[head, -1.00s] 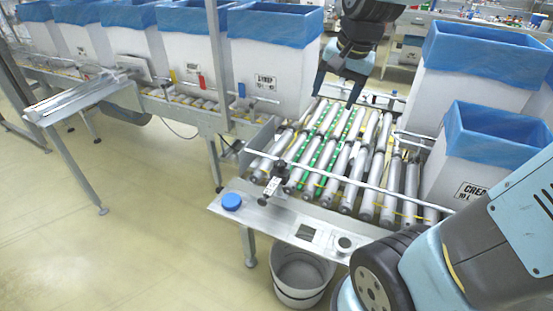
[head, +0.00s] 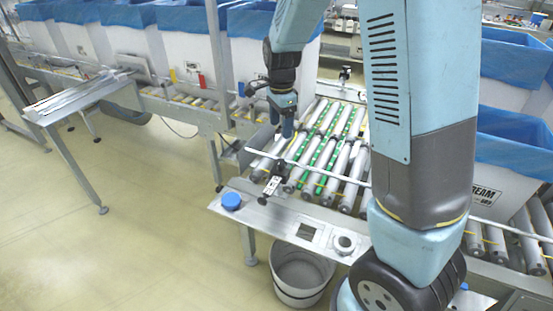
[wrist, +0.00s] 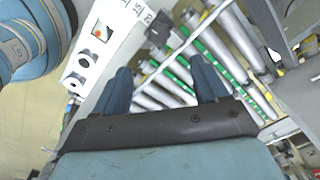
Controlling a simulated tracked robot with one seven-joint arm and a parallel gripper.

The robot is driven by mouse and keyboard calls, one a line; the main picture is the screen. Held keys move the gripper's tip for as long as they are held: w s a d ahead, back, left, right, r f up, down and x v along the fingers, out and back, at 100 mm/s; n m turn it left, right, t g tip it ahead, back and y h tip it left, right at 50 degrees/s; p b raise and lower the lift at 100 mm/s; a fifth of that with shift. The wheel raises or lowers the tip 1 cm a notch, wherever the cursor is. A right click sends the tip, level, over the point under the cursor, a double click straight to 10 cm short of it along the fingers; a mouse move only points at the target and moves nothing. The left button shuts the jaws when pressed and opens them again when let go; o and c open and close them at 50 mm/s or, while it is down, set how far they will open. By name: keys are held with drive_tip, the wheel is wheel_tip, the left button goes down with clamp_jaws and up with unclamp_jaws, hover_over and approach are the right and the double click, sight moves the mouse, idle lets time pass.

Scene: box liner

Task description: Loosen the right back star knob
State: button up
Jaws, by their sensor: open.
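My gripper (head: 282,122) is open and empty, pointing down over the left end of the roller conveyor (head: 325,150). In the wrist view its two blue fingers (wrist: 163,84) are spread apart with rollers and green strips behind them. A clamp with black knob parts (head: 271,184) sits on the front guide rail, a little below and left of my gripper. Another small dark fitting (head: 345,72) stands at the back rail. A dark block (wrist: 163,33) shows beyond the fingers in the wrist view. I cannot tell which of these is the right back star knob.
White boxes with blue liners (head: 250,62) stand in a row at the back left. More lined boxes (head: 510,150) stand at the right, partly behind my arm. A blue button (head: 231,201) is on the front panel. A bucket (head: 300,275) stands below.

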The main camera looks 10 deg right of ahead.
sight(280, 161)
wheel_tip(280, 161, down, 14)
drive_tip(key=shift+r, duration=0.2)
idle(0.4)
